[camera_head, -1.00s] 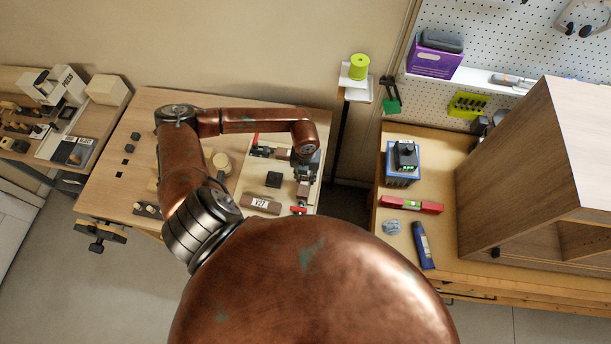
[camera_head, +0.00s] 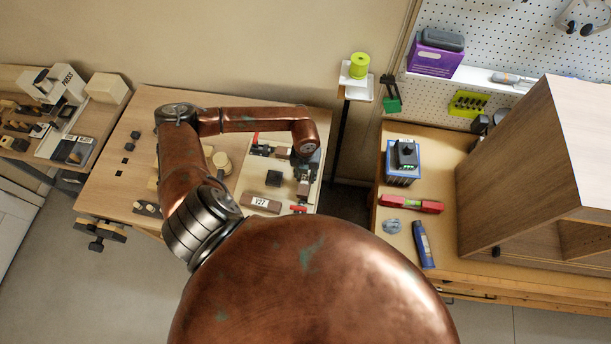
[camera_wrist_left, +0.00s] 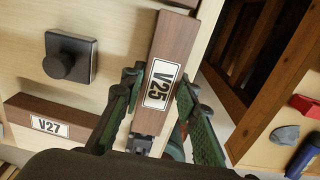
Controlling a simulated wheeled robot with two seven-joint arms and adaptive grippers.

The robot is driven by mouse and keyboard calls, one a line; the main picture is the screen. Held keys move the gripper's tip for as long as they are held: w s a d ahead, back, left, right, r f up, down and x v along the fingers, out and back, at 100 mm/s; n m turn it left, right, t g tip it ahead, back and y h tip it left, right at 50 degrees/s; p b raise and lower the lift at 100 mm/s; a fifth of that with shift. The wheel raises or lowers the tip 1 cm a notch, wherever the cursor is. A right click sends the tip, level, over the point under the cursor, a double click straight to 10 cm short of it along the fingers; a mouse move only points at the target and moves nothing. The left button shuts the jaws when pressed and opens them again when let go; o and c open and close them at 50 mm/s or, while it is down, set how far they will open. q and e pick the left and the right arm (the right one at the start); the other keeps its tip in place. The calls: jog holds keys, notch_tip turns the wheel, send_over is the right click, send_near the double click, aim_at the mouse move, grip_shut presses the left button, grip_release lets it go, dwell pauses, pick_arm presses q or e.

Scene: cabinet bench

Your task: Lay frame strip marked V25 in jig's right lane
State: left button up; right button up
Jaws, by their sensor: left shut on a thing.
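The brown frame strip marked V25 (camera_wrist_left: 172,45) is between the two green-and-black fingers of my left gripper (camera_wrist_left: 163,95) in the left wrist view. The gripper is shut on it, label facing the camera. In the head view the left gripper (camera_head: 305,165) is over the right side of a pale board with red clamp parts (camera_head: 298,209). The lane under the strip is largely hidden, and I cannot tell whether the strip touches it. A second strip, marked V27 (camera_head: 261,203), lies at the board's front; it also shows in the left wrist view (camera_wrist_left: 48,124). My right gripper is out of view.
A black knobbed block (camera_wrist_left: 71,58) sits on the board left of the strip. A gap separates this bench from the right bench (camera_head: 400,270), which holds a red level (camera_head: 411,204), a blue tube (camera_head: 423,244) and a wooden cabinet (camera_head: 520,175).

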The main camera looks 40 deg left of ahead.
pick_arm(q)
jog(key=shift+f+b, duration=0.45)
jog(key=shift+f, duration=0.05)
dwell(1.0)
jog(key=o, duration=1.3)
jog(key=shift+o, duration=0.8)
jog(key=shift+r+p, duration=2.25)
jog(key=shift+r, duration=1.35)
